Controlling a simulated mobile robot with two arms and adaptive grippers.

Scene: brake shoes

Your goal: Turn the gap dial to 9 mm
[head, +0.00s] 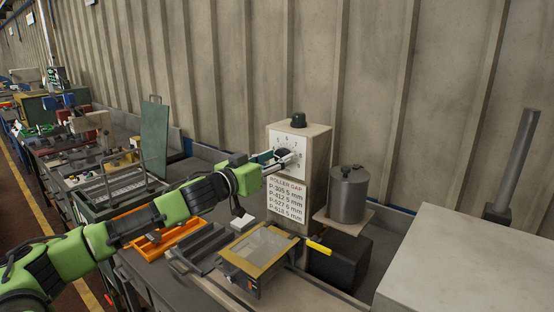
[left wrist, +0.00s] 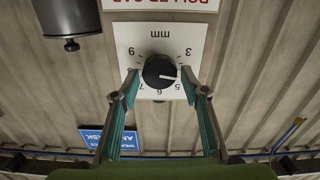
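The gap dial is a black round knob (left wrist: 159,71) on a white scale plate (left wrist: 117,45), which appears upside down in the left wrist view. Its white pointer mark points right and slightly down, seemingly between 4 and 5; the 9 is at upper left. In the head view the knob (head: 283,153) is on the front of a beige box (head: 315,150), partly hidden by my gripper. My left gripper (head: 280,160) is in front of the dial. Its two teal-padded fingers, also in the left wrist view (left wrist: 159,76), are open on either side of the knob with visible gaps. My right gripper is not in view.
A roller gap chart (head: 286,198) is below the dial. A grey metal pot (head: 348,195) stands on a shelf right of the box. A yellow-framed tray (head: 236,262) and an orange tray (head: 190,228) lie below my arm. A dark-green knob (head: 298,120) tops the box.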

